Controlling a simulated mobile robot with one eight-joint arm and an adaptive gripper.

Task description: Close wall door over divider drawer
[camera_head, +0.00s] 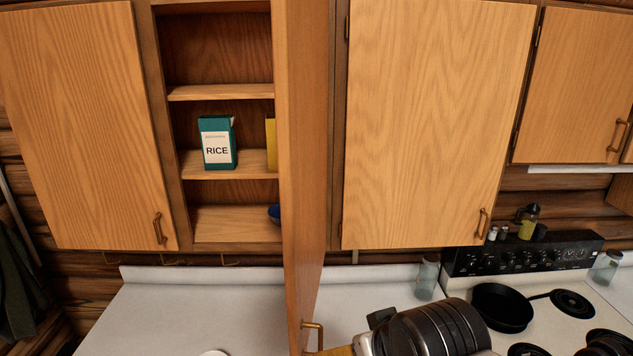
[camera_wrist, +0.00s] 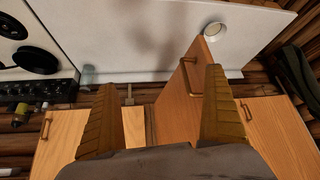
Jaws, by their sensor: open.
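The open wall door (camera_head: 303,150) stands out almost edge-on from the wall cabinet, to the right of the open shelves. Its brass handle (camera_head: 313,337) is near the lower end. In the wrist view the door (camera_wrist: 178,112) shows between my fingers, partly behind the right one, with its handle (camera_wrist: 190,64) near the tip. My gripper (camera_wrist: 161,82) is open with nothing between its fingertips. In the head view one finger shows at the bottom edge, just right of the door handle; I cannot tell whether it touches. No divider drawer can be made out.
Open shelves hold a RICE box (camera_head: 217,142), a yellow box (camera_head: 271,145) and part of a blue item. Shut cabinet doors (camera_head: 430,120) flank them. Below are a white counter (camera_head: 190,310) and a stove with a black pan (camera_head: 502,307). A white cup (camera_wrist: 215,31) stands on the counter.

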